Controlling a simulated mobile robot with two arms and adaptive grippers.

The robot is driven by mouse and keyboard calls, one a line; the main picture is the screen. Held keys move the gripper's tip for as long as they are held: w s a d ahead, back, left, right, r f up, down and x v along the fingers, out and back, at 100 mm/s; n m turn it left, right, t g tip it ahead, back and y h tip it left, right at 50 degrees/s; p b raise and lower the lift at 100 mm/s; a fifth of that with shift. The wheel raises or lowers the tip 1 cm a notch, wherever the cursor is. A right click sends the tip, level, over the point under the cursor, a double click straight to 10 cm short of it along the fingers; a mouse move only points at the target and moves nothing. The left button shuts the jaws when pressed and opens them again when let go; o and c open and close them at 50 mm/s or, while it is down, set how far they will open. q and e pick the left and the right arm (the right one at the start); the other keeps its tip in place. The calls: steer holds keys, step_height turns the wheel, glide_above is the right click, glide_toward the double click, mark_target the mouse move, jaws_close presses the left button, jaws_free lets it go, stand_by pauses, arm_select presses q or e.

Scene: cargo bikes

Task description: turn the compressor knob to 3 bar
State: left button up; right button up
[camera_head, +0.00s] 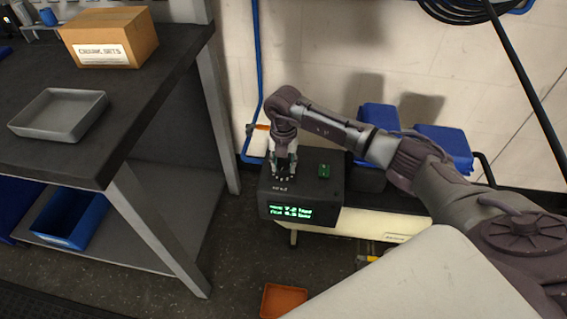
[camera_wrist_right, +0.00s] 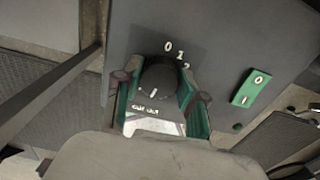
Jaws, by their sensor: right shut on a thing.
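In the right wrist view the gripper (camera_wrist_right: 156,98) is shut on the round black knob (camera_wrist_right: 158,78), one green-padded finger on each side. The numbers 0, 1 and 2 show beyond the knob; the rest of the scale is hidden. A white mark shows on the knob's near side.
A green 0/1 switch (camera_wrist_right: 251,89) sits right of the knob. A dark workbench (camera_head: 140,75) with a cardboard box (camera_head: 110,37) and a grey tray (camera_head: 60,114) stands left. An orange bin (camera_head: 283,301) is on the floor in front. Blue bins (camera_head: 445,146) stand behind my right arm.

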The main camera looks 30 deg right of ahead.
steer(key=n, duration=0.5)
steer(key=shift+w, duration=0.1)
steer(key=n, duration=0.3)
steer(key=shift+n+b, duration=0.3)
steer(key=shift+n, duration=0.7)
steer(key=n, duration=0.4)
steer(key=shift+a+n+b, duration=0.15)
steer(key=shift+n+b, duration=0.15)
steer(key=shift+b, duration=0.05)
steer(key=shift+n, duration=1.2)
steer(key=shift+n+b, duration=0.35)
steer(key=shift+n, duration=0.35)
steer(key=shift+r+n, duration=0.1)
steer(key=shift+n, duration=0.6)
arm_select(q)
steer(key=v, duration=0.8)
steer(key=shift+w, duration=0.25)
steer(key=shift+w+a+r+t, duration=0.1)
steer(key=shift+a+r+t, duration=0.05)
steer(key=shift+r+t, duration=0.15)
